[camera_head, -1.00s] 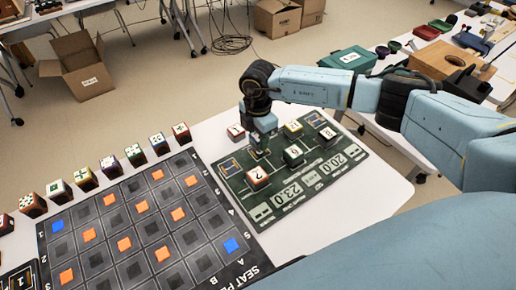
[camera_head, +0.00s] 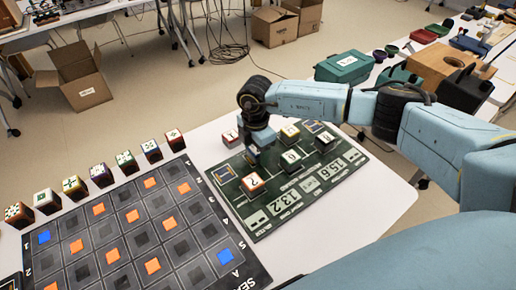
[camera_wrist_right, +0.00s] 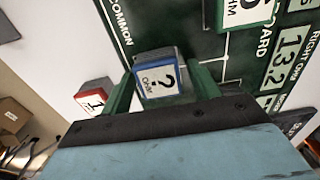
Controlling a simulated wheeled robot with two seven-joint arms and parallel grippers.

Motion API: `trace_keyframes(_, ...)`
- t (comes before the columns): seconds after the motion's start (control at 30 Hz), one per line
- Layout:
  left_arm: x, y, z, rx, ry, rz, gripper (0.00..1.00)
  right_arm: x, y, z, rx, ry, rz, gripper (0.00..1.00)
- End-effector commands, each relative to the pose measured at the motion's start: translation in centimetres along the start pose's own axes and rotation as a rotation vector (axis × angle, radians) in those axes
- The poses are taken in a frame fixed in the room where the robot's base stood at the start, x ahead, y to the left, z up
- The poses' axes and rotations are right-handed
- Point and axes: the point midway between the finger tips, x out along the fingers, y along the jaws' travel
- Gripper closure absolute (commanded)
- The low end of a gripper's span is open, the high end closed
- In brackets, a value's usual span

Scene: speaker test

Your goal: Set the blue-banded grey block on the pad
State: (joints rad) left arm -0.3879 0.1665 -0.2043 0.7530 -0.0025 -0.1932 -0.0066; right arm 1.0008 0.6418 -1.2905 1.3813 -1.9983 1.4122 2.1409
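The block looks on or just above the board; contact is unclear. Which printed spot is the pad is unclear; one outlined square (camera_head: 225,173) lies left of the gripper. My left gripper is not in view.
A red-banded "?" block (camera_head: 252,183), a green one (camera_head: 291,159) and a yellow one (camera_head: 290,132) stand near the gripper. A red "1" block (camera_wrist_right: 92,98) is beside the fingers. A seat grid (camera_head: 237,279) and a row of blocks lie left.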

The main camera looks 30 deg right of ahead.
Motion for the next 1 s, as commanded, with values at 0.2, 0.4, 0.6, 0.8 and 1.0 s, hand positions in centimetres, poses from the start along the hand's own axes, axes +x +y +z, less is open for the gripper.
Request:
trace_keyframes(0.2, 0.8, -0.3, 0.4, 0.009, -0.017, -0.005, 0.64, 0.6, 0.0, 0.0, 0.0, 0.0, 0.0, 0.39)
trace_keyframes(0.4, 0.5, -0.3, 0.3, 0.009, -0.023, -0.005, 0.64, -1.8, 0.1, 0.1, -0.001, 0.0, 0.003, 0.39)
trace_keyframes(0.6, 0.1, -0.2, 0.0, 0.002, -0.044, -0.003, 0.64, -5.3, 0.1, 0.0, -0.001, 0.0, 0.003, 0.39)
trace_keyframes(0.8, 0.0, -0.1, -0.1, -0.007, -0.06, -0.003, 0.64, -7.2, 0.0, 0.0, 0.0, -0.001, 0.001, 0.39)
trace_keyframes(1.0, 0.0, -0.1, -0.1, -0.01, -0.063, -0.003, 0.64, -7.4, 0.0, 0.0, 0.0, -0.001, 0.0, 0.39)
